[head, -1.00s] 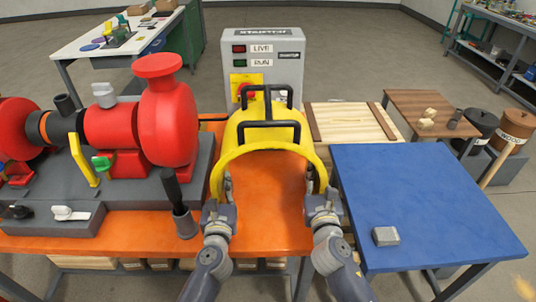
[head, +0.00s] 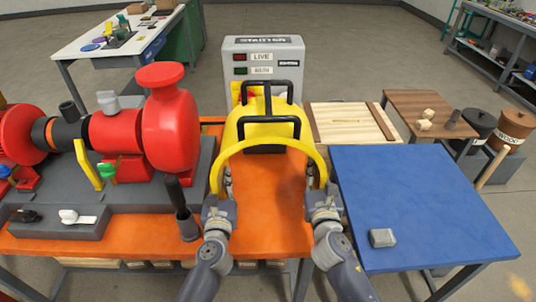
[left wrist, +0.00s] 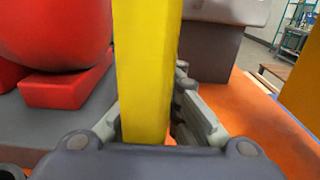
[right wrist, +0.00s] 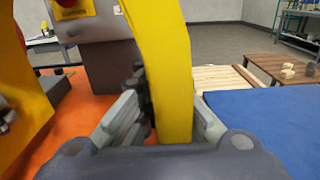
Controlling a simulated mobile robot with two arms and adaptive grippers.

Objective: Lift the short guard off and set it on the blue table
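The short guard (head: 265,146) is a yellow arch with black bar handles on top, standing upright above the orange bench top in the middle of the head view. My left gripper (head: 217,203) is shut on its left leg, a yellow strip between the fingers in the left wrist view (left wrist: 148,75). My right gripper (head: 322,200) is shut on its right leg, also between the fingers in the right wrist view (right wrist: 165,70). The guard's lower edges are partly hidden by the grippers. The blue table (head: 425,195) stands to the right.
A grey block (head: 382,238) lies near the blue table's front left; the rest of its top is clear. A red pump (head: 168,130) stands left of the guard, with a dark upright handle (head: 180,205) close to my left gripper. A grey starter box (head: 264,65) stands behind.

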